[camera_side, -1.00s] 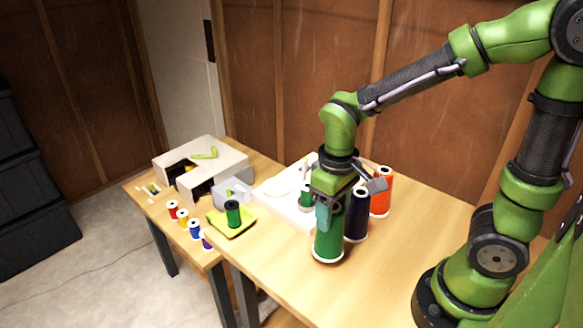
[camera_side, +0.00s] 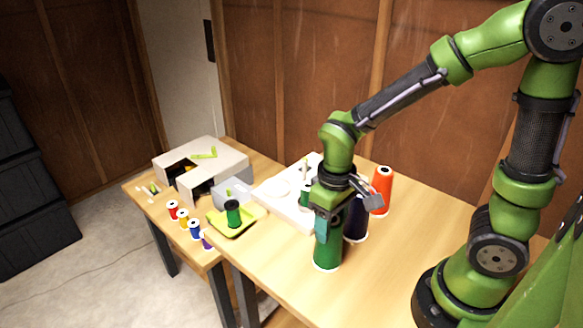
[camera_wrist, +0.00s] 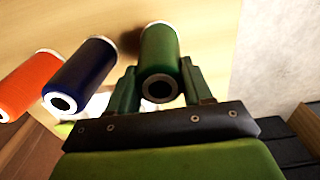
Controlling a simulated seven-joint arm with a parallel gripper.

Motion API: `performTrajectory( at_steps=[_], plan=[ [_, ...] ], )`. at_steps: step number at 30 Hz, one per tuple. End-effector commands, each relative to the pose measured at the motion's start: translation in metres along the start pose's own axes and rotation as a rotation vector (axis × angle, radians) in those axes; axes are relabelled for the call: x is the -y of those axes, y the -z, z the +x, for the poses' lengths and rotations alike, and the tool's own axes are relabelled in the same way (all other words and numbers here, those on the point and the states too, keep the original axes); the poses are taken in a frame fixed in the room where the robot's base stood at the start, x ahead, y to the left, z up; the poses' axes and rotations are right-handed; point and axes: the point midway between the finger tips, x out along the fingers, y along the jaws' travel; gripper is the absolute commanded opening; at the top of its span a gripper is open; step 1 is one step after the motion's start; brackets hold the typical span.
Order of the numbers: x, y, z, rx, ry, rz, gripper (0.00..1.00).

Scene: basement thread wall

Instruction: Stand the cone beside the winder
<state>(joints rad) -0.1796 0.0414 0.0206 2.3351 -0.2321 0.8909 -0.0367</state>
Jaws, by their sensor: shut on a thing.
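A large green thread cone (camera_side: 327,254) with a pale base rim stands upright at the front of the near table. My gripper (camera_side: 328,222) points down from above and is shut on its upper part. In the wrist view the fingers of my gripper (camera_wrist: 160,84) sit on either side of the green cone (camera_wrist: 160,50). I cannot tell whether the base touches the table. The white machine, which looks like the winder (camera_side: 272,194), lies behind and left of the cone, with a small green spool (camera_side: 305,195) on it. My gripper partly hides the machine.
A dark navy cone (camera_side: 357,222) stands close behind the green one, partly hidden; an orange cone (camera_side: 382,188) stands farther back. The right tabletop is clear.

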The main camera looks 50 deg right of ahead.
Motion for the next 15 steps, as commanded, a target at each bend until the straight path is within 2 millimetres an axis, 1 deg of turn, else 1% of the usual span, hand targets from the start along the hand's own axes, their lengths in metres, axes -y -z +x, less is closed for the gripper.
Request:
performTrajectory(
  at_steps=[4, 5, 10, 11, 15],
  plan=[
    [0.0, 0.0001, -0.0001, 0.0, 0.0, 0.0, 0.26],
    [0.0, 0.0001, -0.0001, 0.0, 0.0, 0.0, 0.52],
    [0.0, 0.0001, -0.0002, 0.0, 0.0, 0.0, 0.78],
    [0.0, 0.0002, -0.0002, -0.001, 0.0, 0.0, 0.8],
    [0.0, 0.0001, -0.0002, 0.0, 0.0, 0.0, 0.8]
  ],
)
